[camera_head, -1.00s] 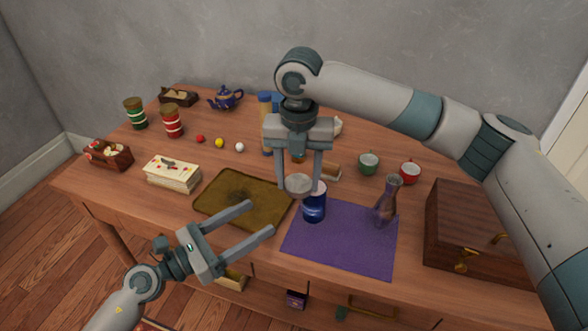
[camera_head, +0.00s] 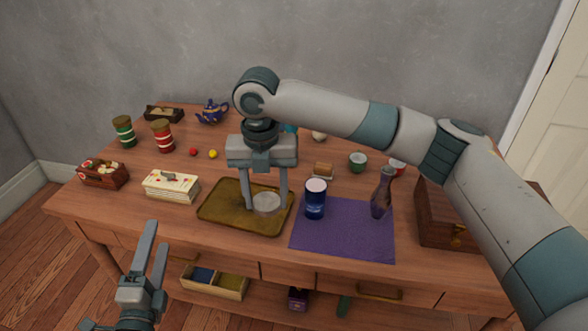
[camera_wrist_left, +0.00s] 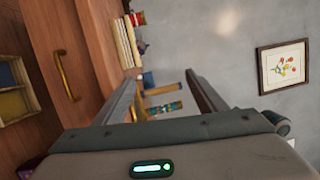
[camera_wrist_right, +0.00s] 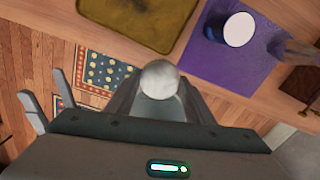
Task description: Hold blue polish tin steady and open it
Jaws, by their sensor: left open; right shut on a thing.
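The blue polish tin (camera_head: 315,205) stands upright at the left edge of the purple mat (camera_head: 345,240), with a pale round top. It also shows in the right wrist view (camera_wrist_right: 213,20). My right gripper (camera_head: 267,203) is shut on a round silvery lid (camera_head: 266,205), left of the tin and apart from it. In the right wrist view the lid (camera_wrist_right: 160,78) sits between the fingertips. In the head view it overlaps the tray, held in the air. My left gripper (camera_head: 152,250) is open and empty at the table's front left, well away from the tin.
A brown tray (camera_head: 222,215) lies left of the mat. A glass vase (camera_head: 381,195) stands on the mat's right part, and a wooden chest (camera_head: 440,215) is further right. A cake-like block (camera_head: 171,187) and several jars and small balls are on the left and back.

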